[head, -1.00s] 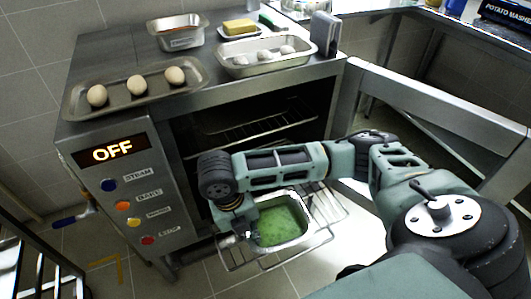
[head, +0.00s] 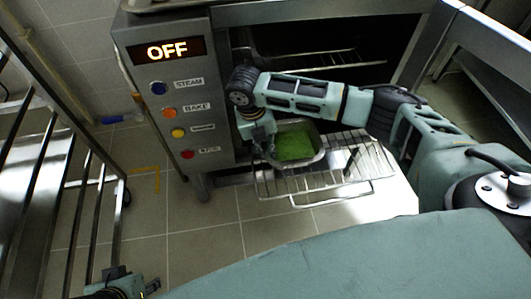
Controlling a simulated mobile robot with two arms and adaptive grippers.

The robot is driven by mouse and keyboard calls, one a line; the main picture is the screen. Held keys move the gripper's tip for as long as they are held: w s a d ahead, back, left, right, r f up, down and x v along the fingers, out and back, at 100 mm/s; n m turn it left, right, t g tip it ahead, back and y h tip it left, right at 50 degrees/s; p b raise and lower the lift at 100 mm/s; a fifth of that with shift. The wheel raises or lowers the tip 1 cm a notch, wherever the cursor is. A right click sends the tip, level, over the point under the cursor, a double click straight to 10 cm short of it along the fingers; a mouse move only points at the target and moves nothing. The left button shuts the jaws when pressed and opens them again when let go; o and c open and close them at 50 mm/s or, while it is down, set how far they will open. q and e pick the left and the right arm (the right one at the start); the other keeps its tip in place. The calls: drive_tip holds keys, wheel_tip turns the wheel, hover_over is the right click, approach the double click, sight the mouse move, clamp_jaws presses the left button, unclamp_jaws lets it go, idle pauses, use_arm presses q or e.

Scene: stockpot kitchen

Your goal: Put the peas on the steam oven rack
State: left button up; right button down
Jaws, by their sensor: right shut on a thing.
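The peas (head: 296,147) are a green mass in a metal pan (head: 322,152). The pan is over the left part of the pulled-out steam oven rack (head: 350,170); I cannot tell whether it rests on the wires. My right gripper (head: 266,150) points down at the pan's left side and is shut on the pan there, its fingertips mostly hidden. The rack sticks out of the open oven front. My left gripper (head: 146,286) shows at the bottom left edge, away from the pan; its jaw opening is unclear.
The oven's panel (head: 168,49) reads OFF, with several buttons below it. Another wire rack (head: 320,62) is inside the oven. A metal shelf frame (head: 40,165) stands at the left. The tiled floor before the oven is clear.

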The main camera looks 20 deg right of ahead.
drive_tip(key=shift+f+b, duration=0.7)
drive_tip(key=shift+f, duration=1.3)
drive_tip(key=c, duration=1.8)
unclamp_jaws()
drive_tip(key=shift+o, duration=0.2)
